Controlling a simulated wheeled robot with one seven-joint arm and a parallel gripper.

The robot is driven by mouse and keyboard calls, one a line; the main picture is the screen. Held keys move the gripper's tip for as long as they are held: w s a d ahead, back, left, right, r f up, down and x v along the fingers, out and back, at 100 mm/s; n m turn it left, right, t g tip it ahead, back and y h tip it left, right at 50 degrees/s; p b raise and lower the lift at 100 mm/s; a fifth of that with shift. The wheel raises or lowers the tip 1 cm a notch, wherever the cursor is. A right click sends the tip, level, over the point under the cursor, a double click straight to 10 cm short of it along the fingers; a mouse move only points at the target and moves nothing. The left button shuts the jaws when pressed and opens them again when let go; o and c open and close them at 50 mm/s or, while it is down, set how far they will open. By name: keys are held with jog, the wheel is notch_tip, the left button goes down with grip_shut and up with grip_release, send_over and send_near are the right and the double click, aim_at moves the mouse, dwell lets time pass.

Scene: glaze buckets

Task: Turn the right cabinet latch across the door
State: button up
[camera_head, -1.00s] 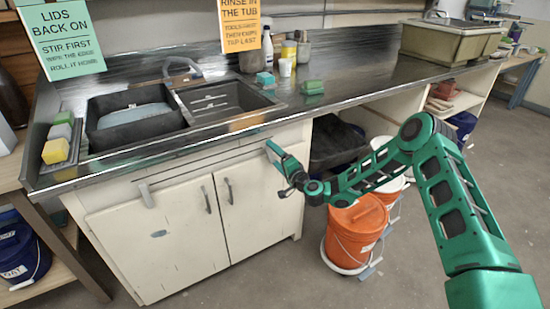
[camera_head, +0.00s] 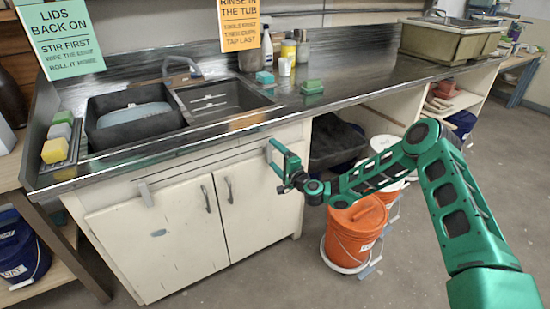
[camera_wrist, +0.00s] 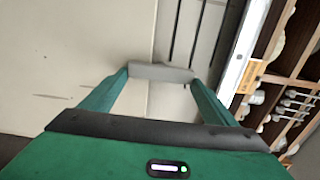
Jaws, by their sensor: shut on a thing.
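The right latch (camera_wrist: 160,72) is a short grey bar. In the wrist view it spans the gap between my fingertips, against the cream cabinet front. My gripper (camera_wrist: 160,77) is shut on it, one finger at each end. In the head view my gripper (camera_head: 272,151) is at the upper right of the cabinet, just under the counter edge; the latch cannot be made out there. The right door (camera_head: 250,205) and left door (camera_head: 160,245) look closed. The left latch (camera_head: 146,194) is a grey bar standing nearly upright over the left door's top edge.
The steel counter edge (camera_head: 200,136) runs just above my gripper. Two door handles (camera_head: 229,190) stick out near the middle seam. An orange bucket (camera_head: 356,230) stands on the floor below my arm, with white buckets behind. The floor before the doors is clear.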

jog(key=o, duration=1)
jog(key=shift+w+d+f, duration=0.1)
jog(key=shift+d+f, duration=0.2)
jog(key=shift+o, duration=0.2)
jog(key=v, duration=1)
jog(key=shift+s, duration=0.3)
jog(key=shift+d+r, duration=0.1)
jog(key=shift+d, duration=0.05)
